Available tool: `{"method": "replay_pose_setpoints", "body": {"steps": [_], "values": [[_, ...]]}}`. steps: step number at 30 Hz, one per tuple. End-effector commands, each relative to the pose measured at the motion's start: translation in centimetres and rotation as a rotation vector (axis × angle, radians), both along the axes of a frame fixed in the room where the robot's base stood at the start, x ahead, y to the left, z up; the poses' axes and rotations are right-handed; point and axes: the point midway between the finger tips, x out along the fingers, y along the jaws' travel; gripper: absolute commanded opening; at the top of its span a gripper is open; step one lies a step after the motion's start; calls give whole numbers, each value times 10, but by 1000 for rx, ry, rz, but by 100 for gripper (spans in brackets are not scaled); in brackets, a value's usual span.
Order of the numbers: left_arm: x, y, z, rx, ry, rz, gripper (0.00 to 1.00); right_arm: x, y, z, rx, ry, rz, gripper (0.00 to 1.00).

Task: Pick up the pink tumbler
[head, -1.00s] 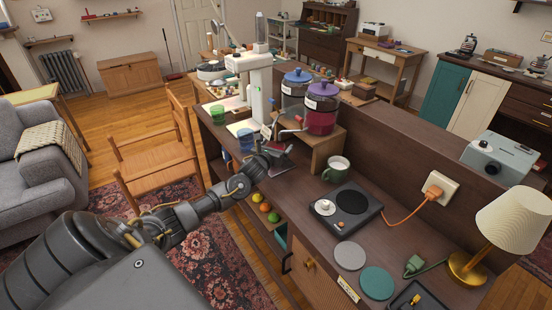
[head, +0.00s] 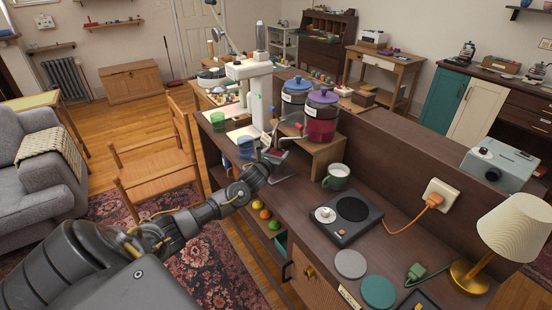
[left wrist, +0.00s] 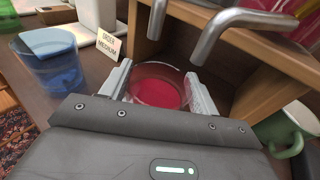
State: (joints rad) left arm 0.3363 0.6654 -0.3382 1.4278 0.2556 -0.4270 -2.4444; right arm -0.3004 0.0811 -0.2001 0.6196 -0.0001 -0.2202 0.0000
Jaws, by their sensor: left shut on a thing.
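The pink tumbler (left wrist: 158,88), a see-through cup with a red-pink inside, stands between the two fingers of my left gripper (left wrist: 160,92) in the left wrist view. The fingers touch its sides and are shut on it. It is below the metal taps (left wrist: 230,25) of the drink dispensers. In the head view my left gripper (head: 274,162) is at the dispenser stand's front, and the tumbler is mostly hidden there. I cannot tell whether the tumbler is clear of the counter. My right gripper is in neither view.
A blue tumbler (left wrist: 50,62) stands left of the gripper, with an order card (left wrist: 108,44) behind it. A green tumbler (head: 218,121) is further left. A green mug (head: 337,177) stands to the right, near a hot plate (head: 333,226). Dispensers (head: 320,118) stand on a wooden riser (head: 328,150).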

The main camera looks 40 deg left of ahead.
Motion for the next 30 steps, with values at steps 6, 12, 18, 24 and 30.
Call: {"method": "replay_pose_setpoints", "body": {"steps": [6, 12, 18, 24, 30], "values": [[1, 0, 7, 0, -3, 0, 9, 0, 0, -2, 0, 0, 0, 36], [1, 1, 20, 2, -6, 0, 9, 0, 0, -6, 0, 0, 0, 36], [0, 0, 36, 2, -5, -1, 9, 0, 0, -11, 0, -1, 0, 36], [-20, -6, 34, 2, -1, -1, 9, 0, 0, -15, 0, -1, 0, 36], [-45, -14, 33, 1, -2, -2, 9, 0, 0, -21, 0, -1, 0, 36]]}}
